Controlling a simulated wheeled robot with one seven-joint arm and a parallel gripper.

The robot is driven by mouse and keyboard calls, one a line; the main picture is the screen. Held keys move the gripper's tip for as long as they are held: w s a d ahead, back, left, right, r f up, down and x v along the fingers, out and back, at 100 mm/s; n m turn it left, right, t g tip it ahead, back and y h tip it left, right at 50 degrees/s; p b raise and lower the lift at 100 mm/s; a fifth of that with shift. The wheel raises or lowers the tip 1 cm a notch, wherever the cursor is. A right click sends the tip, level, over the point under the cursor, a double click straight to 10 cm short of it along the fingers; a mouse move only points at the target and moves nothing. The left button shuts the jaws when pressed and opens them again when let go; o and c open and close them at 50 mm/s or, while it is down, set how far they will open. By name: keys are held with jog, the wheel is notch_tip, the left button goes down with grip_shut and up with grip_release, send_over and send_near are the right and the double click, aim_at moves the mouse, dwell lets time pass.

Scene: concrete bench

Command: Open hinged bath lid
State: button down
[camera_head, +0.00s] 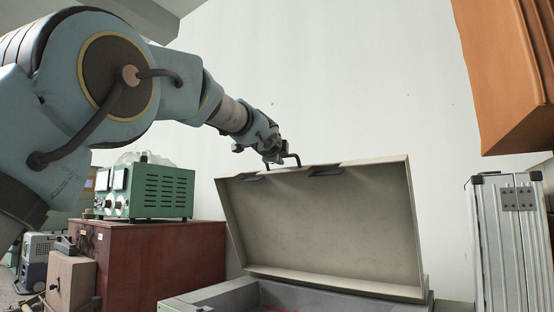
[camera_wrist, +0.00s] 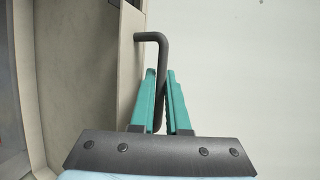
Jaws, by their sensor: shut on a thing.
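The bath lid (camera_head: 325,225) is a beige hinged panel. In the head view it stands raised and steeply tilted above the bath (camera_head: 215,293), with its inner face showing. A dark bent handle (camera_head: 292,157) sits at the lid's top edge. My gripper (camera_head: 272,156) is at that top edge, by the handle. In the wrist view the green fingers of my gripper (camera_wrist: 161,100) are closed around the black handle (camera_wrist: 162,50), with the lid (camera_wrist: 125,60) to the left. The handle's lower part is partly hidden between the fingers.
A green instrument box (camera_head: 150,192) stands on a brown cabinet (camera_head: 165,255) to the left. A silver case (camera_head: 510,240) stands to the right, and an orange cabinet (camera_head: 505,75) hangs above it. A plain white wall (camera_head: 340,80) is behind the lid.

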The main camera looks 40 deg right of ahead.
jog(key=shift+f, duration=0.1)
jog(key=c, duration=1.2)
grip_release()
jog(key=shift+a, duration=0.1)
jog(key=shift+b+v, duration=2.95)
jog(key=shift+v, duration=2.4)
